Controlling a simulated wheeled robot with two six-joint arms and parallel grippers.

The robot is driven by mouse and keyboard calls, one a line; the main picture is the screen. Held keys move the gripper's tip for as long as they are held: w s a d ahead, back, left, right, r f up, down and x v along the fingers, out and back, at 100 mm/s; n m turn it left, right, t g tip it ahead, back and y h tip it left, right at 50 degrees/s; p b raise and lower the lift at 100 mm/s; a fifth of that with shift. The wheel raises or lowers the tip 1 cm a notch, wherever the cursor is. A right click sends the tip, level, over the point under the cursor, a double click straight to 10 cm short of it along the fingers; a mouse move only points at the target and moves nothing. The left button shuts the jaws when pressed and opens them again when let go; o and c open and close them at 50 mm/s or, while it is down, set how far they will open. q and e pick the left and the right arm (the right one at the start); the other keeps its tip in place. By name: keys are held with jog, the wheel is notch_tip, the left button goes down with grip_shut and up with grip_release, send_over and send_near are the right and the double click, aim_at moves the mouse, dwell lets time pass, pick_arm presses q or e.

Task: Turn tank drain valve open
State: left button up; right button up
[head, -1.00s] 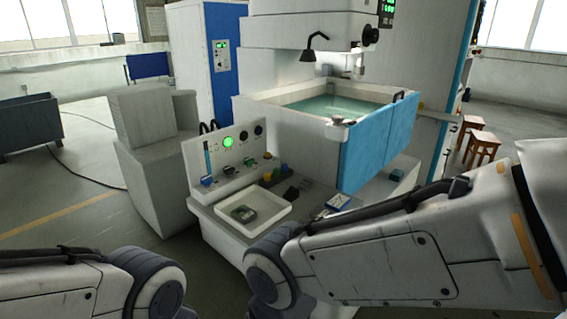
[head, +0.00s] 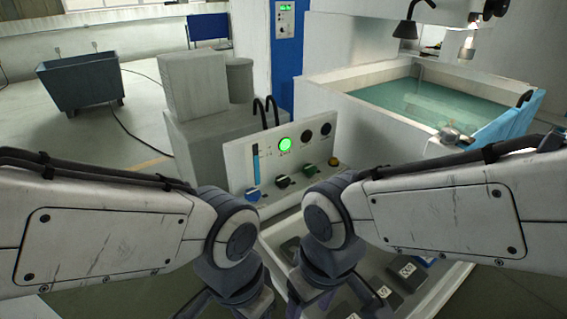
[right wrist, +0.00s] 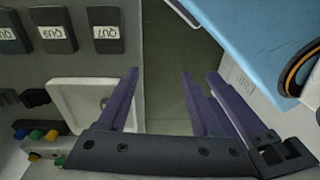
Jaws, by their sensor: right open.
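The control panel (head: 318,150) stands upright in front of the tank, with a lit green lamp (head: 285,144). I cannot read which one is the tank drain valve. The tank (head: 420,95) holds greenish water. My left gripper (head: 232,292) is low in front of the panel, its fingers mostly cut off. My right gripper (head: 322,285) is low to its right, apart from the valves. In the right wrist view my right gripper (right wrist: 160,74) is open and empty.
Dark labelled blocks (head: 380,287) lie on the bench below my right arm. A grey cart (head: 82,82) stands far left.

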jog(key=w+a+r+m+t+p, duration=0.1)
jog(key=w+a+r+m, duration=0.15)
jog(key=w, duration=0.65)
jog(key=w+a+r+m+t+p, duration=0.1)
jog(key=w+a+r+p, duration=0.15)
jog(key=w, duration=0.65)
jog(key=m+t+h+p, duration=0.2)
jog(key=m, duration=0.3)
send_near(283, 179)
jog(key=p+x, duration=0.1)
jog(key=x, duration=0.6)
jog(key=shift+p, duration=0.35)
jog(key=shift+w+d+f, duration=0.1)
jog(key=shift+w+f, duration=0.15)
jog(key=shift+f, duration=0.4)
grip_shut()
